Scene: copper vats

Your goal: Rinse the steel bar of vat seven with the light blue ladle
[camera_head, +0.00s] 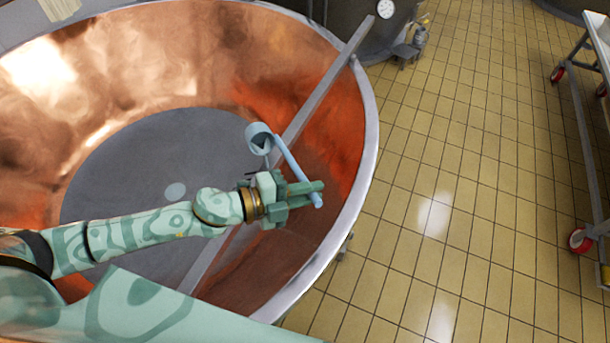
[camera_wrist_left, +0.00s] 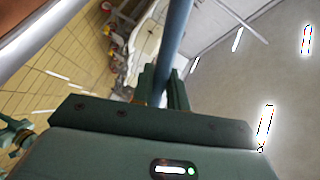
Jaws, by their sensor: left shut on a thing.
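The light blue ladle (camera_head: 291,164) is in my left gripper (camera_head: 304,191), which is shut on its handle. The ladle's cup (camera_head: 259,138) is up and to the left of the gripper, above the vat. The steel bar (camera_head: 318,95) runs slantwise across the copper vat (camera_head: 349,130) from its far right rim toward the near side. My left arm and gripper cover part of the bar. The left wrist view shows the handle (camera_wrist_left: 176,35) rising between the fingers (camera_wrist_left: 164,88). No number shows on the vat.
A grey vat (camera_head: 345,25) with a white dial stands behind. A wheeled steel table (camera_head: 585,110) stands at the right. The yellow tiled floor (camera_head: 440,170) between them is clear. A pale round spot (camera_head: 175,191) shows on the vat's grey bottom.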

